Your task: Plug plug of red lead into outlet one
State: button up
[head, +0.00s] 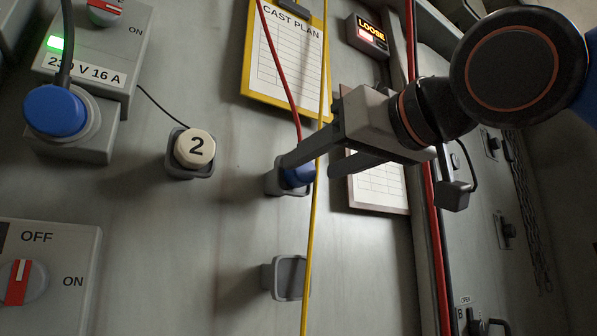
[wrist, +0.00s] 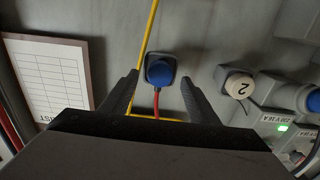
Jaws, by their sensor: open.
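The plug of the red lead is blue (head: 298,175) and sits in a grey wall holder (head: 273,182). The red lead (head: 280,72) runs up from it past the clipboard. My gripper (head: 310,167) is open at the plug. In the wrist view the blue plug (wrist: 159,71) lies between the fingertips of my gripper (wrist: 160,78), with a gap on each side. No outlet marked one can be read. A grey box labelled 230 V 16 A (head: 84,66) at upper left has a blue plug (head: 54,109) in its socket.
A yellow cable (head: 312,235) hangs close beside the red lead's plug. A cream cap marked 2 (head: 195,148) sits in a holder to the left. An empty holder (head: 291,278) is below. An OFF/ON switch box (head: 60,250) stands lower left. A clipboard (head: 286,60) hangs above.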

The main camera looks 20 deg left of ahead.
aim_at(306, 170)
jog(key=shift+x, duration=2)
jog(key=shift+c, duration=0.6)
grip_shut()
jog(key=shift+s+d, duration=0.1)
jog(key=shift+s+d, duration=0.15)
jog(key=shift+d, duration=0.05)
jog(key=shift+v, duration=2.65)
